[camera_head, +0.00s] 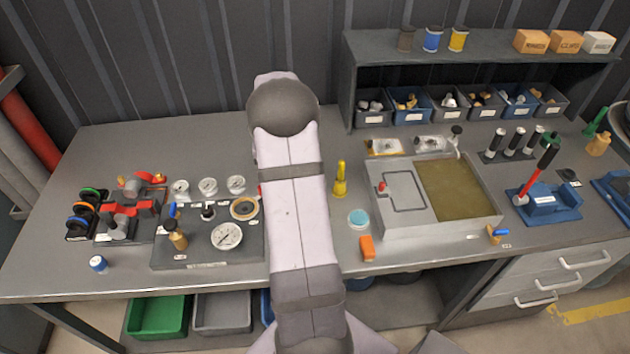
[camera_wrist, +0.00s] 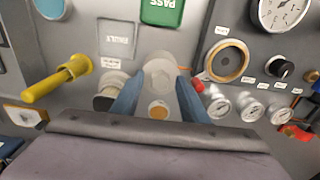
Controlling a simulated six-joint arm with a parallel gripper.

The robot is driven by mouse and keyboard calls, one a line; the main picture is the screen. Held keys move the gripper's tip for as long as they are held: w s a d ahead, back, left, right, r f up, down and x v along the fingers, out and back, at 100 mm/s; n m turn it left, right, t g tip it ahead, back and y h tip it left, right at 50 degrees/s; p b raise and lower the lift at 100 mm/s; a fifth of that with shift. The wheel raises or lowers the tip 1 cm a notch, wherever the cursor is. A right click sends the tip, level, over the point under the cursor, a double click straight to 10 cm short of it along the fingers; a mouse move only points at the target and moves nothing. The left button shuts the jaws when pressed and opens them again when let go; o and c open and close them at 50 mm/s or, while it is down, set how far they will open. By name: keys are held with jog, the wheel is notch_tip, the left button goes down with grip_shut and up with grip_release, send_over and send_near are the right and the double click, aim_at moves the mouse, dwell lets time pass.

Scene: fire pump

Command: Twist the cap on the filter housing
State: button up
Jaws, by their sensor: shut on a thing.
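In the head view, my arm hides the gripper and the cap.
A gauge panel (camera_head: 205,248) and a grey tray box (camera_head: 400,200) flank my arm. Small bins (camera_head: 450,103) stand behind.

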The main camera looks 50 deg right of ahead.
jog(key=shift+s+a+f+p, duration=0.2)
jog(key=shift+s+f+p, duration=0.05)
jog(key=shift+f+p, duration=0.25)
jog(key=shift+r, duration=0.2)
grip_shut()
jog(key=shift+w+d+r+p, duration=0.2)
jog(key=shift+r+p, duration=0.25)
jog(key=shift+p, duration=0.25)
jog(key=shift+r, duration=0.1)
jog(key=shift+w+d+r, duration=0.2)
jog(key=shift+d+r, duration=0.05)
jog(key=shift+r, duration=0.15)
jog(key=s+d+r+p, duration=0.2)
jog(key=d+r+p, duration=0.4)
jog(key=d+r, duration=0.4)
jog(key=shift+p, duration=0.35)
